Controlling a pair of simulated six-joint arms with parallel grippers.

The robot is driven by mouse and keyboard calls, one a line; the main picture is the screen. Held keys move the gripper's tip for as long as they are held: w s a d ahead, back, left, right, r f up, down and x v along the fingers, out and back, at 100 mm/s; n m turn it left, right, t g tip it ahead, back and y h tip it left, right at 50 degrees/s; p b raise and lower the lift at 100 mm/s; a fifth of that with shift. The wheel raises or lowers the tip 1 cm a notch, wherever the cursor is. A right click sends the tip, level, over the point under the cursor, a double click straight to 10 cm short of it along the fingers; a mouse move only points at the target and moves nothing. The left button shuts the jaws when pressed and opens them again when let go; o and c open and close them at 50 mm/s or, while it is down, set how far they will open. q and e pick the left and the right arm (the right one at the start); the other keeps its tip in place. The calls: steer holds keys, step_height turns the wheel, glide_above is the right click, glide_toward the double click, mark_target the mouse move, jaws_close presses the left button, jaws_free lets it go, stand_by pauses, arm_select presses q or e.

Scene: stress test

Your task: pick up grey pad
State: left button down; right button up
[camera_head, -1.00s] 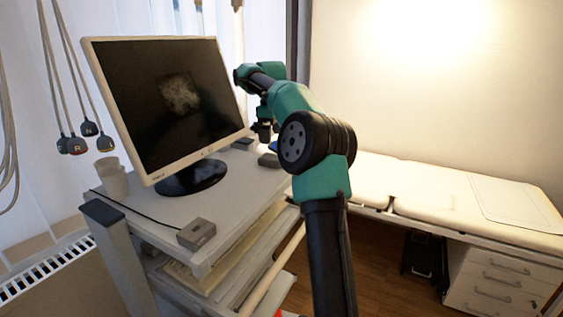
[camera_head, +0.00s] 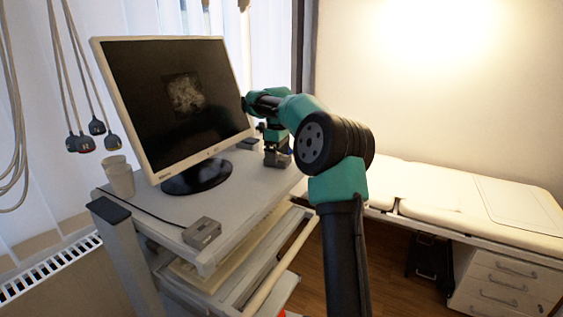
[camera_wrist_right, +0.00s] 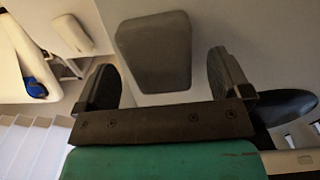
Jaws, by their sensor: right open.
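The grey pad (camera_wrist_right: 155,50) is a dark grey block with rounded corners, lying on the light cart top. In the right wrist view it lies between and just ahead of the two fingers of my right gripper (camera_wrist_right: 162,72). The fingers are spread, with a gap to the pad on each side. In the head view my right gripper (camera_head: 275,138) points down just over the pad (camera_head: 277,159) at the cart's far right edge; contact cannot be told there. My left gripper is not in view.
A monitor (camera_head: 165,100) stands on the cart top (camera_head: 165,215), left of my right gripper. A cup (camera_head: 119,178) and a grey box with a cable (camera_head: 202,232) are on the cart. A white couch (camera_head: 450,200) is at the right.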

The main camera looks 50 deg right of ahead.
steer(key=shift+f, duration=0.8)
steer(key=shift+c, duration=0.3)
steer(key=c, duration=0.9)
steer(key=shift+r, duration=0.1)
steer(key=shift+c, duration=0.2)
steer(key=shift+r, duration=1.75)
steer(key=s+a, duration=0.3)
steer(key=a, duration=0.1)
steer(key=s+a+r, duration=0.1)
steer(key=s+a, duration=0.6)
steer(key=a, duration=0.1)
steer(key=shift+s+a+r, duration=0.1)
steer(key=shift+s+r, duration=0.05)
steer(key=shift+s, duration=0.1)
